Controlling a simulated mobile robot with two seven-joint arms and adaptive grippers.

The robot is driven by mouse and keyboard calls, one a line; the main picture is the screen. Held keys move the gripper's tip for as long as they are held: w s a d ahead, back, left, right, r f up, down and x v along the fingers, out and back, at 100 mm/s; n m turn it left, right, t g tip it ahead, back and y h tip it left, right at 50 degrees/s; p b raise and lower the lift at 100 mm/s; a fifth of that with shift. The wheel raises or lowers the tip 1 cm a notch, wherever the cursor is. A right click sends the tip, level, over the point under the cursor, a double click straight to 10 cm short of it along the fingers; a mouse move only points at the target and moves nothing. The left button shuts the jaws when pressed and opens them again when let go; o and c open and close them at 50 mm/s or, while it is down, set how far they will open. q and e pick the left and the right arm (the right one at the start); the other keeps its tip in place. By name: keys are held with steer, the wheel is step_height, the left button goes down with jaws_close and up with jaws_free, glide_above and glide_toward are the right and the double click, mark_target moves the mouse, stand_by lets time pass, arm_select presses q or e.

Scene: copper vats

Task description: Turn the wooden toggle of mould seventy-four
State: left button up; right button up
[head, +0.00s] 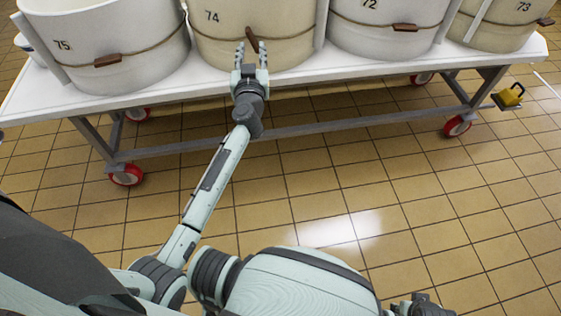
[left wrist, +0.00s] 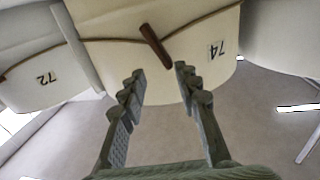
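Mould 74 (head: 222,39) is a cream tub with a thin cord around it, on the white table. It shows upside down in the left wrist view (left wrist: 195,48). Its brown wooden toggle (head: 252,39) stands steeply tilted across the cord; it also shows in the left wrist view (left wrist: 154,45). My left gripper (head: 251,53) is open in front of the mould, its fingers on either side of the toggle's line. In the left wrist view (left wrist: 160,75) the toggle appears beyond the fingertips, apart from them.
Mould 75 (head: 90,80) stands to the left, mould 72 (head: 380,45) and mould 73 (head: 490,38) to the right; their toggles lie nearly level. The white wheeled table (head: 180,88) has red castors. A yellow object (head: 511,95) sits low at the right. Tiled floor in front is clear.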

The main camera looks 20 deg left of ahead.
arm_select(q)
steer(key=s+d+f+m+h, duration=0.3)
steer(key=d+m+h, duration=0.1)
steer(key=d+h, duration=0.15)
steer(key=s+d+f+m+h, duration=0.3)
steer(key=d+h, duration=0.1)
steer(key=d, duration=0.2)
steer(key=s+d+f+m+g+h+b, duration=0.1)
steer(key=s+d+f+g, duration=0.1)
steer(key=s+f+g, duration=0.4)
steer(key=s+f, duration=0.5)
steer(key=f, duration=0.3)
steer(key=shift+d+f+m+h, duration=0.15)
steer(key=shift+f+m+h, duration=0.2)
steer(key=shift+m, duration=0.05)
